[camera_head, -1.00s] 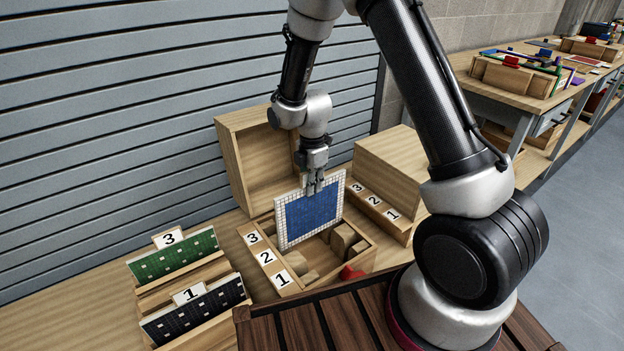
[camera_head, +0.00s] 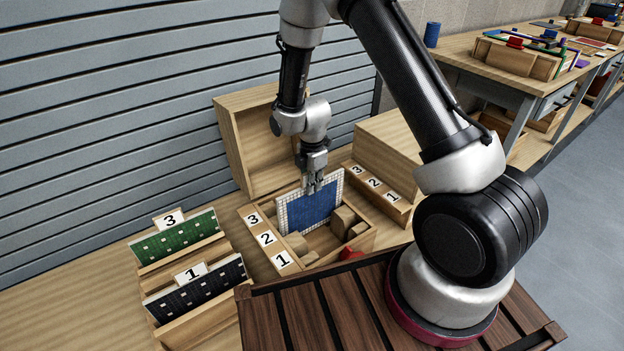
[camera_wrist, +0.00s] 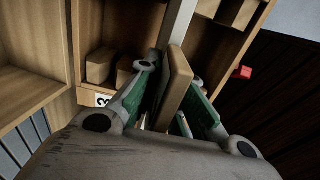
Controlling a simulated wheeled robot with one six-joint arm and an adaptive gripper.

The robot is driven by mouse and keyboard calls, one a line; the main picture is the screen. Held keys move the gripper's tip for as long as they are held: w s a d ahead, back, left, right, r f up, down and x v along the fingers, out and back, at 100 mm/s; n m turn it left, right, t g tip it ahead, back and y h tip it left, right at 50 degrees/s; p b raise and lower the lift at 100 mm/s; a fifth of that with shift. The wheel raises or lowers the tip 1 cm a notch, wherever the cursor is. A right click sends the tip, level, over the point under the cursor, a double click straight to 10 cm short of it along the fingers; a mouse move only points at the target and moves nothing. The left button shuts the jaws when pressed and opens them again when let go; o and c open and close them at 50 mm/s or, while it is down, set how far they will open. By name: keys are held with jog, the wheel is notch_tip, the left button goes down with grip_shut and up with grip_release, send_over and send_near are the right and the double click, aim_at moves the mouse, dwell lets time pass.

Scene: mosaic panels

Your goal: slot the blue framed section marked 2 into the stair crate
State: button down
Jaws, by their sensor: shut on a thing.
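The blue framed section (camera_head: 313,207) has a blue middle and a white gridded border. My gripper (camera_head: 315,189) is shut on its top edge. It stands upright, with its lower part inside the stair crate (camera_head: 349,253), between the wooden blocks on both sides. In the wrist view my gripper (camera_wrist: 170,98) holds the top piece (camera_wrist: 178,85) of the section between its fingers. The crate's label rails read 3, 2 and 1 on the left (camera_head: 267,239) and on the right (camera_head: 374,183). I cannot tell whether its bottom edge touches the crate floor. No number shows on it.
A rack at the left holds a green panel marked 3 (camera_head: 175,238) and a dark panel marked 1 (camera_head: 197,290). The crate's open lid (camera_head: 252,140) stands behind it. A wooden box (camera_head: 385,148) is at its right. A red piece (camera_head: 350,254) is at its front.

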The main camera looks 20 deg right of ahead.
jog(key=shift+f, duration=2)
jog(key=c, duration=1.5)
grip_release()
jog(key=shift+o, duration=0.2)
jog(key=shift+f, duration=0.1)
notch_tip(320, 180, up, 12)
jog(key=shift+r, duration=0.1)
